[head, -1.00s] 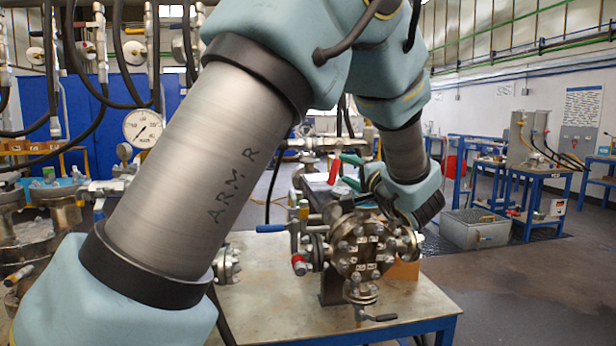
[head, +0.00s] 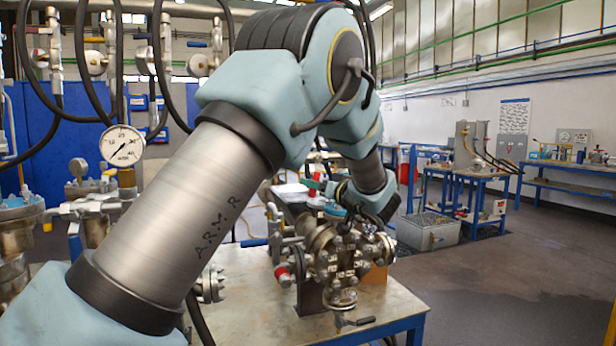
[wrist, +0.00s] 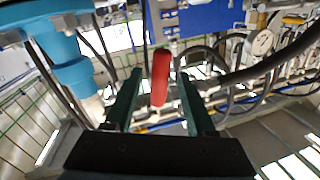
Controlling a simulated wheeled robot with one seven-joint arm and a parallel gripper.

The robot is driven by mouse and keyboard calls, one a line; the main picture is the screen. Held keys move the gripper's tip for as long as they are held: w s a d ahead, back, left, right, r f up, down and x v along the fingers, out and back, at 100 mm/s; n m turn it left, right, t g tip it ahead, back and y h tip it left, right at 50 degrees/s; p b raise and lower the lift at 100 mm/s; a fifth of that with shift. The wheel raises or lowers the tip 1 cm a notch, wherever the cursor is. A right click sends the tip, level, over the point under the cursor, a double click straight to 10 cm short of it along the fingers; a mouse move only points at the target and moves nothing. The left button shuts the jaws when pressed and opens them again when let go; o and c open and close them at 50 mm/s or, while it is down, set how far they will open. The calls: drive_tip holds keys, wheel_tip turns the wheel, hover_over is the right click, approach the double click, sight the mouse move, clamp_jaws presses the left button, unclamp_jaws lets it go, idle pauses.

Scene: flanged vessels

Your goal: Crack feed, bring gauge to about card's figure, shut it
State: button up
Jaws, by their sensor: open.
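A red handle (wrist: 160,78) stands between the two green fingers of my gripper (wrist: 158,84) in the wrist view. The fingers are apart, with a gap visible on each side of the handle. In the head view the red handle (head: 316,188) shows behind the flanged vessel (head: 345,255), partly covered by my gripper (head: 313,184). A round dial gauge (head: 122,146) stands at left in the head view; its needle is too small to read surely. I cannot identify the card.
The vessel stands on a blue-framed metal table (head: 250,310). A red-banded valve (head: 283,272) sits at its left, and a lever handle (head: 355,321) sticks out below. Black hoses hang at left. The floor at right (head: 500,290) is clear. A printed sheet (head: 514,117) hangs on the far wall.

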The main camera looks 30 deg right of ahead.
drive_tip(key=shift+w+a+p, duration=0.15)
drive_tip(key=shift+w+p, duration=0.45)
drive_tip(key=shift+w, duration=1.4)
drive_tip(key=shift+c, duration=0.2)
clamp_jaws()
